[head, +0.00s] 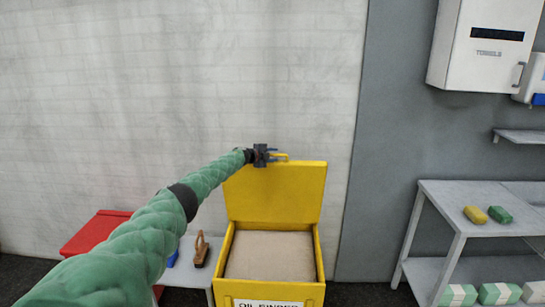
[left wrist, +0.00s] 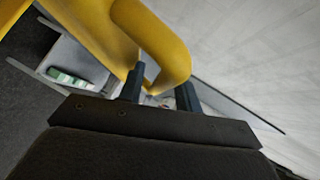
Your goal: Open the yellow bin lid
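The yellow bin (head: 270,290) stands on the floor at lower centre in the head view. Its yellow lid (head: 275,197) is raised and stands about upright at the back of the open bin. The yellow lid handle (head: 279,157) is at the lid's top edge. My left gripper (head: 266,156) is at this handle. In the left wrist view the handle (left wrist: 176,50) is a loop, and its bar lies between the two fingers of my left gripper (left wrist: 162,90), which look closed around it. The exact finger contact is partly hidden. My right gripper is in neither view.
A red box (head: 95,232) and a low table with a brush (head: 201,250) stand left of the bin. A grey shelf (head: 470,195) with yellow and green blocks stands at right. A white towel dispenser (head: 485,45) hangs above. The wall is close behind the lid.

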